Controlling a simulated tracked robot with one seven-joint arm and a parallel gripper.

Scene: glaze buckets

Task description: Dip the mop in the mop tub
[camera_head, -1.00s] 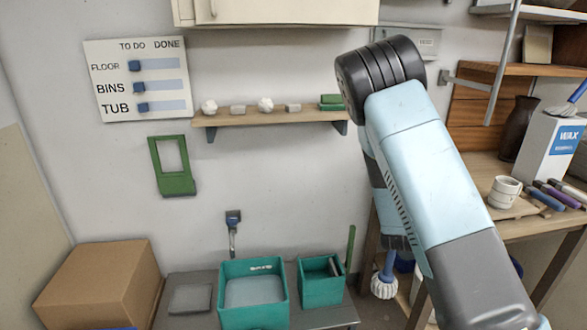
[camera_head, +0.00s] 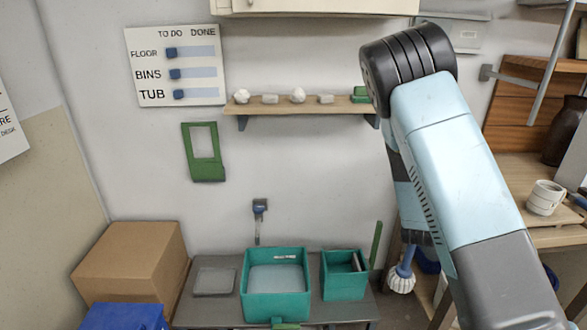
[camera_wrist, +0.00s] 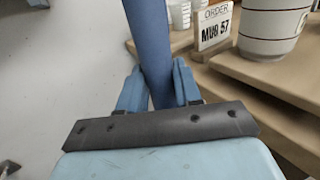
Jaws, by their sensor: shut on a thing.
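The mop has a blue handle and a round white head (camera_head: 401,282). Its handle (camera_wrist: 148,35) runs up between the fingers of my gripper (camera_wrist: 158,88) in the wrist view, and the gripper is shut on it. In the head view the mop hangs head down below my gripper (camera_head: 411,238), right of the low grey table. A large teal tub (camera_head: 277,308) with a pale, flat surface inside stands on that table, left of the mop. A smaller teal tub (camera_head: 344,287) with a divider stands between them. The label on the large tub is too small to read.
A grey flat tray (camera_head: 214,281) lies on the low table (camera_head: 200,310). A cardboard box (camera_head: 125,262) and a blue bin (camera_head: 122,317) stand at left. A green stick (camera_head: 376,244) rises behind the small tub. A wooden workbench (camera_head: 515,180) is at right.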

